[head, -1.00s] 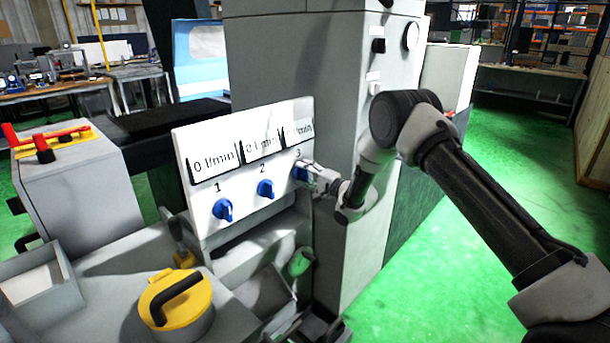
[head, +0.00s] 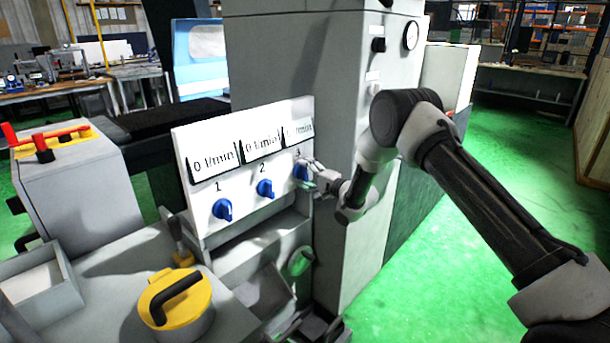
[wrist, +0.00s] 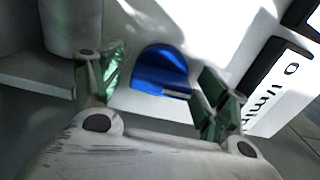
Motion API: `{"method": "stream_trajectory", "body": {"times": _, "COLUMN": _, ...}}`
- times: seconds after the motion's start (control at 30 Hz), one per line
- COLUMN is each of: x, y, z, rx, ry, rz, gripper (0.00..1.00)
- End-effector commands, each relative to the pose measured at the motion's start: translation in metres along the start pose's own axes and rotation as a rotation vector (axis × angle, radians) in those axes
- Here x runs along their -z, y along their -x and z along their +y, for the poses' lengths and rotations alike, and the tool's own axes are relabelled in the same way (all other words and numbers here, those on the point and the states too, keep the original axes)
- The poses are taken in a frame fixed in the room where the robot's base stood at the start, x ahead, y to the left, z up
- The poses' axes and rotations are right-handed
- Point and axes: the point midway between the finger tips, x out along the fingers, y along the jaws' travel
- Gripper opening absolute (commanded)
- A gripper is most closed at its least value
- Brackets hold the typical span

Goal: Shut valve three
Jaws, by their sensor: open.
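The white valve panel (head: 245,208) carries three blue knobs below flow displays. Valve three (head: 301,172) is the rightmost blue knob, partly hidden by my gripper (head: 310,176). In the wrist view, the blue knob (wrist: 161,71) lies between and just beyond the two green-padded fingers of my gripper (wrist: 155,88). The fingers are apart, with a gap to the knob on the left. The right finger is close to the knob; I cannot tell if it touches. The displays over valves one and two read 0 l/min; the third is partly hidden.
Valve one (head: 222,209) and valve two (head: 265,188) sit left of valve three. A tall grey cabinet (head: 340,240) stands close to my gripper on the right. A yellow lid with a black handle (head: 190,305) is at the front. Green floor at right is clear.

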Motion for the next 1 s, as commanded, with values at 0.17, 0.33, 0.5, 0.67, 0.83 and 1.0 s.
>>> {"method": "stream_trajectory", "body": {"times": 0.17, "x": 0.001, "y": 0.029, "z": 0.0, "rx": -0.002, "ry": -0.002, "rz": 0.003, "gripper": 0.75}}
{"method": "stream_trajectory", "body": {"times": 0.33, "x": 0.001, "y": 0.069, "z": 0.0, "rx": -0.003, "ry": -0.003, "rz": 0.003, "gripper": 0.75}}
{"method": "stream_trajectory", "body": {"times": 0.5, "x": 0.001, "y": 0.1, "z": 0.001, "rx": -0.002, "ry": -0.002, "rz": 0.003, "gripper": 0.75}}
{"method": "stream_trajectory", "body": {"times": 0.67, "x": 0.0, "y": 0.114, "z": 0.001, "rx": -0.002, "ry": -0.001, "rz": 0.001, "gripper": 0.75}}
{"method": "stream_trajectory", "body": {"times": 0.83, "x": 0.0, "y": 0.117, "z": 0.0, "rx": -0.001, "ry": -0.001, "rz": 0.0, "gripper": 0.75}}
{"method": "stream_trajectory", "body": {"times": 1.0, "x": 0.0, "y": 0.117, "z": 0.0, "rx": -0.001, "ry": 0.001, "rz": 0.001, "gripper": 0.75}}
